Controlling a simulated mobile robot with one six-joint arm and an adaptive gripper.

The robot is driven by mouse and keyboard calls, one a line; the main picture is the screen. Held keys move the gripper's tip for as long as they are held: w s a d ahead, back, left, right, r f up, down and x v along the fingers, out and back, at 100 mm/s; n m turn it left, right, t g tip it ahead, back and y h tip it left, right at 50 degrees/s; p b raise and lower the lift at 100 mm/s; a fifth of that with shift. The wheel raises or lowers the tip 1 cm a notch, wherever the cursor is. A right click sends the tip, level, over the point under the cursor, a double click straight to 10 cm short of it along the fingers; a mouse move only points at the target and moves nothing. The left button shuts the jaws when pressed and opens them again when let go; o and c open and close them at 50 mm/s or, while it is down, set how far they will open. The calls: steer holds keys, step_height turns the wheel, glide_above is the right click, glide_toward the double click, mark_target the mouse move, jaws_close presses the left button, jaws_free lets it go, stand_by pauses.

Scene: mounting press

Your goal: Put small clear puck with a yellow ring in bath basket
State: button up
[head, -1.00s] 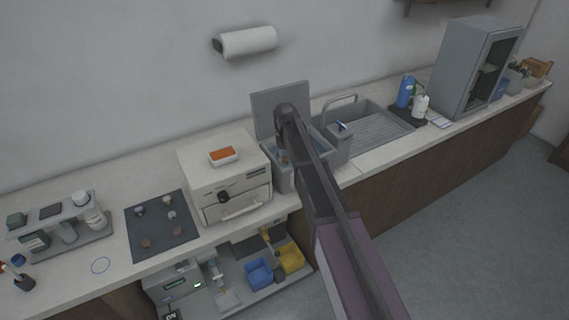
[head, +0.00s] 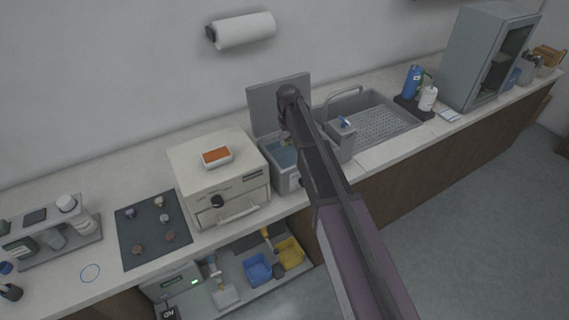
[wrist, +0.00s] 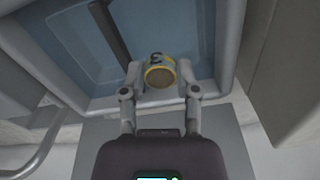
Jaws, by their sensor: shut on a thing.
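The small puck with a yellow ring (wrist: 160,73) sits between the fingertips of my gripper (wrist: 160,92) in the wrist view. Its round brownish face points toward the camera, and a dark mark shows on its ring. My gripper is shut on it. Behind the puck is the open bath (wrist: 60,50), with blue liquid and grey walls; a dark bar crosses its upper left. In the head view the bath (head: 289,183) stands between the cream oven-like box and the sink, partly hidden by my arm. The basket cannot be told apart clearly. The puck is hidden in the head view.
A raised grey lid (head: 262,108) stands behind the bath. The cream box (head: 222,180) with an orange-topped tray is close on the left. A sink (head: 375,125) with a faucet lies right. A dark mat (head: 150,230) holds several small pucks.

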steer(key=shift+a, duration=0.15)
steer(key=shift+a+f+b, duration=0.1)
steer(key=shift+f+b, duration=0.6)
steer(key=b, duration=0.5)
glide_above(286, 164)
step_height(286, 164, down, 5)
steer(key=shift+s+r, duration=0.1)
steer(key=shift+f+b, duration=1.8)
steer(key=shift+f, duration=0.15)
steer(key=shift+f, duration=0.1)
steer(key=o, duration=0.7)
steer(key=shift+o, duration=0.2)
